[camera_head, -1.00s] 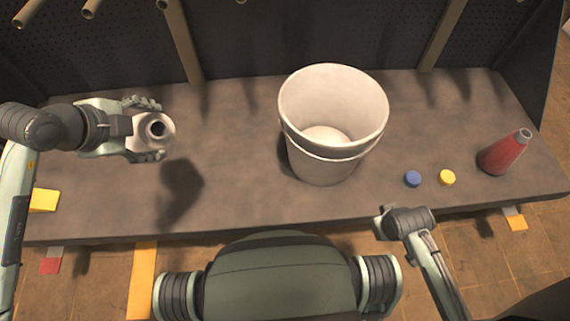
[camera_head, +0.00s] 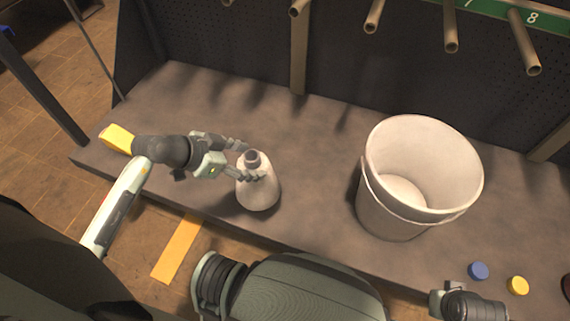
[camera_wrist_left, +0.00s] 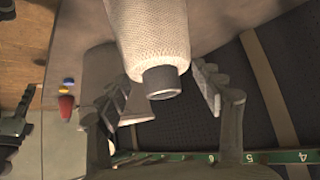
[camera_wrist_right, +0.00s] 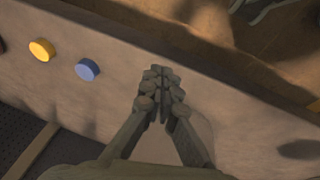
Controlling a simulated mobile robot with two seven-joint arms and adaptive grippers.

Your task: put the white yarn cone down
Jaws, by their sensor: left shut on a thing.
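The white yarn cone (camera_head: 258,192) is upright near the front left of the grey bench in the head view, its grey tip up. My left gripper (camera_head: 247,160) is shut around its upper part from the left. In the left wrist view the cone (camera_wrist_left: 155,38) sits between the two fingers (camera_wrist_left: 160,90). Its base is at or very close to the bench top; I cannot tell whether it touches. My right gripper (camera_wrist_right: 160,88) is shut and empty in the right wrist view, above the bench.
A white bucket (camera_head: 385,215) stands right of the cone on the bench (camera_head: 315,200). A blue disc (camera_head: 478,270) and a yellow disc (camera_head: 517,285) lie near the front right. Pegs (camera_head: 372,15) stick out from the back panel. Bench between cone and bucket is clear.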

